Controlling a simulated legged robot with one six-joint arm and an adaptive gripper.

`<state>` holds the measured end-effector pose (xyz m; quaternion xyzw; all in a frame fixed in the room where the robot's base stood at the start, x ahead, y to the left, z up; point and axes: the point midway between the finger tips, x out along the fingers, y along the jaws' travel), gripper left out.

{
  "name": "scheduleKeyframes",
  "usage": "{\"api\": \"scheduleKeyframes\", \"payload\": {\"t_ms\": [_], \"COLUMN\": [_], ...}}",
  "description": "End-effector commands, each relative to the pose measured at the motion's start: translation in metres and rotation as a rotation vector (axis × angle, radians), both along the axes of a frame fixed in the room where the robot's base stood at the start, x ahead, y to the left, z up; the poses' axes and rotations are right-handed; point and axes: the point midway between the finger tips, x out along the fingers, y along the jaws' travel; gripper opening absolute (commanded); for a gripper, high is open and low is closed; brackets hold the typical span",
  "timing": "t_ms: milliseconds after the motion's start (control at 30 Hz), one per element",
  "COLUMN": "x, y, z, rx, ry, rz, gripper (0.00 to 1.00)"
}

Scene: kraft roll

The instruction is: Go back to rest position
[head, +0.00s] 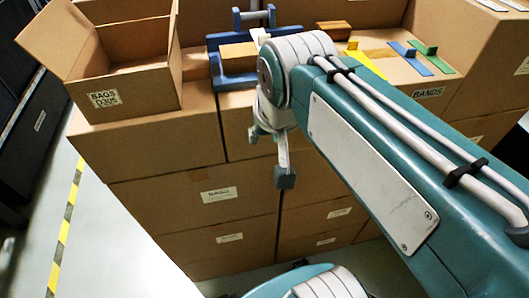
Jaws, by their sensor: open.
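My arm reaches in from the lower right of the head view. My gripper (271,157) hangs at its end, fingers pointing down, in front of the stacked cardboard boxes. Its fingers are apart and I see nothing between them. A blue frame (214,62) with a brown piece (238,56) in it stands on the boxes behind the wrist. The wrist and arm hide part of that frame and the box tops.
An open carton (140,86) marked BAGS D305 sits at the left. Green-and-blue pieces (424,50), a yellow strip (366,62) and a brown block (335,29) lie on the right boxes. Bare floor (110,235) with yellow-black tape (66,225) is at lower left.

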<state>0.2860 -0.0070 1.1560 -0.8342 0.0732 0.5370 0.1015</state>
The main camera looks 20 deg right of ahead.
Motion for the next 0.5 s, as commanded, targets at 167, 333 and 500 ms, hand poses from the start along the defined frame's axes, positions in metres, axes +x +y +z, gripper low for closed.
{"api": "scheduleKeyframes", "payload": {"t_ms": [167, 333, 500], "x": [-0.031, -0.037, -0.036], "y": [0.007, 0.008, 0.008], "z": [-0.042, -0.052, -0.052], "rx": [-0.081, -0.102, -0.101], "ry": [-0.055, -0.067, -0.066], "rz": [0.189, 0.235, 0.233], "gripper": [0.44, 0.44, 0.44]}}
